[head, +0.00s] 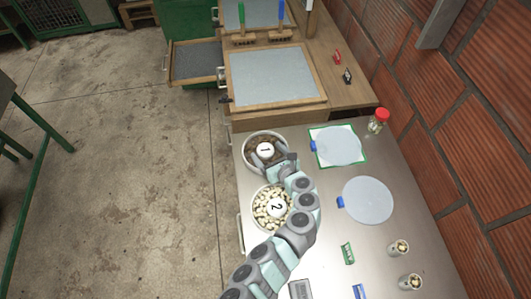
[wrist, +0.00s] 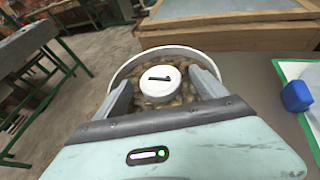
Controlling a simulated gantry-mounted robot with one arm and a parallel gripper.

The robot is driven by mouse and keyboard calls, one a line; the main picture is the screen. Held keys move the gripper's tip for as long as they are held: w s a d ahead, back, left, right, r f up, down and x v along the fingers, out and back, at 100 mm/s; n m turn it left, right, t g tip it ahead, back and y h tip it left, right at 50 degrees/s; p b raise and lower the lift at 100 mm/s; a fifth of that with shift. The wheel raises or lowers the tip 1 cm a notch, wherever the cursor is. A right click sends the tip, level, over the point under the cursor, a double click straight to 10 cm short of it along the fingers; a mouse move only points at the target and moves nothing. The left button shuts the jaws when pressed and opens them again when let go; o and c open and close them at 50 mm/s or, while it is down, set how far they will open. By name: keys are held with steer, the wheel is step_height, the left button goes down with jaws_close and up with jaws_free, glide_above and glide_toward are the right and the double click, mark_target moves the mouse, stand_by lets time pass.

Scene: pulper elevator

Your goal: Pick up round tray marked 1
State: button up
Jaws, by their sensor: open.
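The round tray marked 1 (head: 249,139) stands on the metal table near its left edge, close to the wooden workbench. It is white-rimmed, filled with brownish beans, and has a white knob marked 1 (head: 265,149) in the middle. My gripper (head: 272,160) is over this tray. In the wrist view my gripper (wrist: 166,84) is open, with one finger on each side of the knob (wrist: 161,80). I cannot tell whether the fingers touch it. The tray's rim (wrist: 185,52) shows behind the fingers; its near side is hidden by my gripper.
A round tray marked 2 (head: 259,194) with pale beans stands just in front, partly behind my arm. The wooden workbench (head: 315,112) rises behind.

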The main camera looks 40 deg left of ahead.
jaws_close()
stand_by(0.8)
